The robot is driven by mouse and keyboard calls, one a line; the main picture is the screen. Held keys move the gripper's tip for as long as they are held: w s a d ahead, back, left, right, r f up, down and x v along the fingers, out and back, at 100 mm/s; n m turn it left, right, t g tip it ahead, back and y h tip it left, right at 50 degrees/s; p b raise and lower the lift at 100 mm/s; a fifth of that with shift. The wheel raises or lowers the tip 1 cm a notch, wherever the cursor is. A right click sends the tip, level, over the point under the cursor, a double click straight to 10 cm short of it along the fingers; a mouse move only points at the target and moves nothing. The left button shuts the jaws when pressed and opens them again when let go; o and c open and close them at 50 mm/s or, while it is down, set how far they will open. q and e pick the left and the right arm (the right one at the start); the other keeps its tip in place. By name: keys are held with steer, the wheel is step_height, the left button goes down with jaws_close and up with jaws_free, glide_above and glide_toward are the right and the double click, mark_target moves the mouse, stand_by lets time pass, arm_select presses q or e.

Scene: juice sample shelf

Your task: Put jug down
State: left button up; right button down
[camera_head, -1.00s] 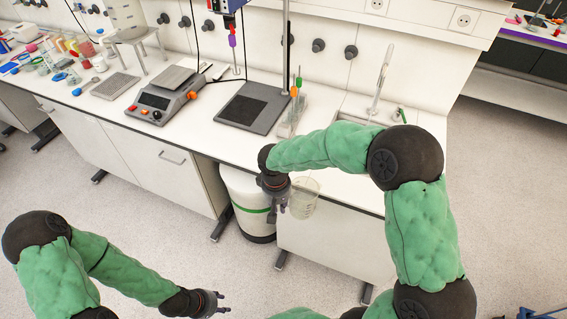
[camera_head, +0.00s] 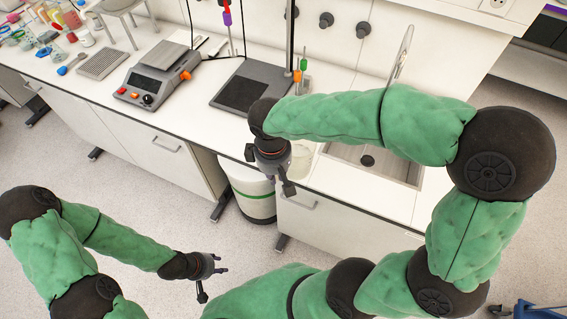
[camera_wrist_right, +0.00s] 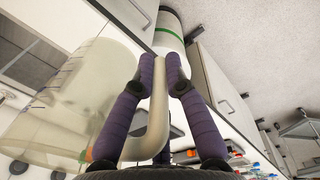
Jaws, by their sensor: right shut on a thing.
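The jug (camera_head: 301,161) is clear plastic and mostly hidden behind my right gripper in the head view. It shows at the counter's front edge, just left of the sink; whether it touches the counter I cannot tell. In the right wrist view the jug (camera_wrist_right: 75,95) fills the left side, with its pale handle (camera_wrist_right: 158,115) between the fingers. My right gripper (camera_head: 284,184) is shut on that handle; its fingertips also show in the wrist view (camera_wrist_right: 160,66). My left gripper (camera_head: 212,282) is open and empty, low in front of the cabinets.
The white counter (camera_head: 205,118) holds a scale (camera_head: 157,82), a stand with a dark plate (camera_head: 243,92) and colourful small items at the left. A sink (camera_head: 385,168) is right of the jug. A white bin (camera_head: 250,200) stands below. Counter left of the jug is bare.

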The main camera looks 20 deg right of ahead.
mark_target(303, 151)
steer(key=shift+w+d+f+b, duration=0.5)
steer(key=shift+w+d+f, duration=0.3)
steer(key=shift+w+f, duration=0.8)
steer(key=shift+w+d+f+b, duration=0.45)
steer(key=shift+w+d+f, duration=0.55)
steer(key=shift+f, duration=1.05)
steer(key=shift+w+d+f+b, duration=0.5)
steer(key=shift+w+d+f, duration=0.15)
steer(key=shift+w+f, duration=1.05)
steer(key=shift+s+f, duration=0.2)
steer(key=shift+f, duration=0.05)
steer(key=c, duration=1.5)
jaws_free()
steer(key=shift+o, duration=1.2)
step_height(303, 151, up, 12)
steer(key=p, duration=0.3)
steer(key=shift+s+a, duration=0.2)
steer(key=shift+a, duration=0.15)
